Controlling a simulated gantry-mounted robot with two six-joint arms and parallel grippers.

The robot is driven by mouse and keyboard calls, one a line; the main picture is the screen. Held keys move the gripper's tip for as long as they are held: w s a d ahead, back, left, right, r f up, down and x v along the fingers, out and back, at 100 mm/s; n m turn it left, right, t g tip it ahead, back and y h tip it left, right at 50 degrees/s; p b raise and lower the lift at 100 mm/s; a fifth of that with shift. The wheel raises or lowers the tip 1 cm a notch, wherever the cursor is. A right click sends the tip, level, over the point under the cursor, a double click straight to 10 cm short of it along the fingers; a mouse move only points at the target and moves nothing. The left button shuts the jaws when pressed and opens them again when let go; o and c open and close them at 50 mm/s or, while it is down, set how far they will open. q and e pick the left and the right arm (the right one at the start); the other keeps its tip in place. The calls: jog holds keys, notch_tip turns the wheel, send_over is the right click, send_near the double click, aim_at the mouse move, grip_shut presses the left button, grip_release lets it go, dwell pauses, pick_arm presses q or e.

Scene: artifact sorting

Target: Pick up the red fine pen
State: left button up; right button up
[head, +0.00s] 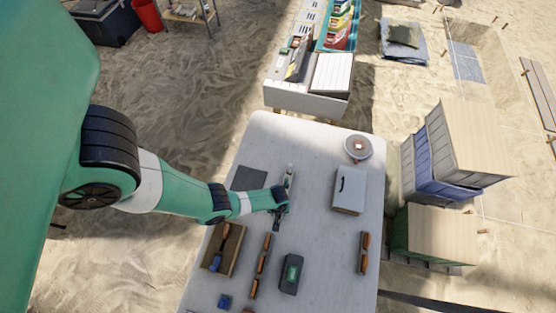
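I cannot pick out a red fine pen with certainty; the things on the table are small at this size. My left arm reaches in from the left over the white table (320,232). Its gripper (277,226) is above the middle of the table, pointing down, dark and small. I cannot tell whether its fingers are apart or hold anything. A slim grey-white object (290,178) lies just behind it, partly hidden by my wrist. A small reddish thing (248,310) shows at the bottom picture edge. My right gripper is not in view.
The table also holds a dark mat (250,176), a pale box (349,190), a round dish (358,147), a brown tray (235,252), orange-brown handled tools (261,266) (363,252), a dark device (291,273) and a blue block (225,301). Crates (435,232) stand right.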

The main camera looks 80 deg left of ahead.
pick_arm(q)
grip_shut()
